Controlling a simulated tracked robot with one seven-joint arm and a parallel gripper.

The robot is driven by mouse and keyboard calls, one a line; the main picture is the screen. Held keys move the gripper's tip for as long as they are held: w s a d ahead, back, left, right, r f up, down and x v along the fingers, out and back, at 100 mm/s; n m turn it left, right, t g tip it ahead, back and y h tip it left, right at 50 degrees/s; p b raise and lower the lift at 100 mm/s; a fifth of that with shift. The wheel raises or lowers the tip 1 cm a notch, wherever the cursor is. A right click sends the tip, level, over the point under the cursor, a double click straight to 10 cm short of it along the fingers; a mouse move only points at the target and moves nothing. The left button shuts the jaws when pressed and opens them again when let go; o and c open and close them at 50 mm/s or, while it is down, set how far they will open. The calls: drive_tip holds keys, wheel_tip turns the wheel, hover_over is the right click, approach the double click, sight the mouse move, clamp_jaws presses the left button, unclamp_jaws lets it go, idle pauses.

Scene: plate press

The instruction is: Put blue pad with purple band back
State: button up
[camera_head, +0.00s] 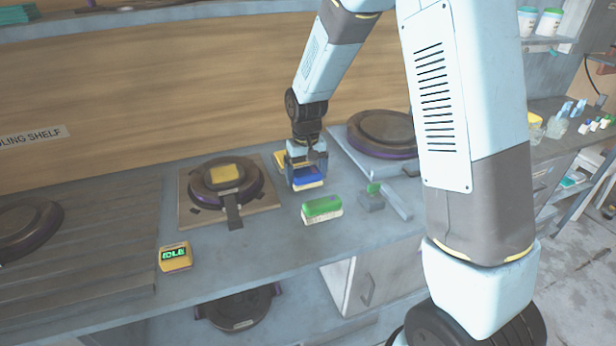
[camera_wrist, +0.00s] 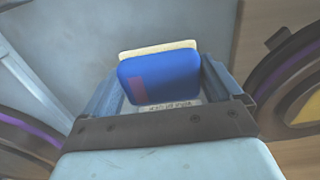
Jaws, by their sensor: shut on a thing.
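The blue pad (camera_head: 306,177) is between the fingers of my gripper (camera_head: 305,172), above or on the counter; I cannot tell whether it touches. In the wrist view, the blue pad (camera_wrist: 172,75) sits between both fingers of my gripper (camera_wrist: 162,80). It has a purple-red band (camera_wrist: 137,88) on its left part and a cream layer along its far edge. My gripper is shut on it. A small label below the pad is too small to read.
A green-topped pad (camera_head: 322,207) lies just in front. A yellow piece (camera_head: 279,158) is behind-left of my gripper. A round press plate with a yellow top (camera_head: 224,173) stands left, another round plate (camera_head: 383,128) right. Counter is clear front-left of the green pad.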

sight(307, 173)
drive_tip(key=shift+f, duration=0.6)
drive_tip(key=o, duration=0.6)
drive_tip(key=shift+f, duration=0.1)
wheel_tip(307, 173, up, 12)
drive_tip(key=shift+f, duration=0.2)
drive_tip(key=s+d+r+m+t, duration=0.2)
drive_tip(key=s+d+r+t, duration=0.1)
drive_tip(key=s+d+r, duration=0.9)
drive_tip(key=s+d+r+t, duration=0.1)
drive_tip(key=s+d+r, duration=0.1)
drive_tip(key=s, duration=0.4)
drive_tip(key=s+d+r+m+t, duration=0.1)
drive_tip(key=s+d+r, duration=0.1)
drive_tip(key=s+d, duration=0.3)
drive_tip(key=shift+s+t, duration=0.3)
drive_tip(key=shift+s, duration=0.95)
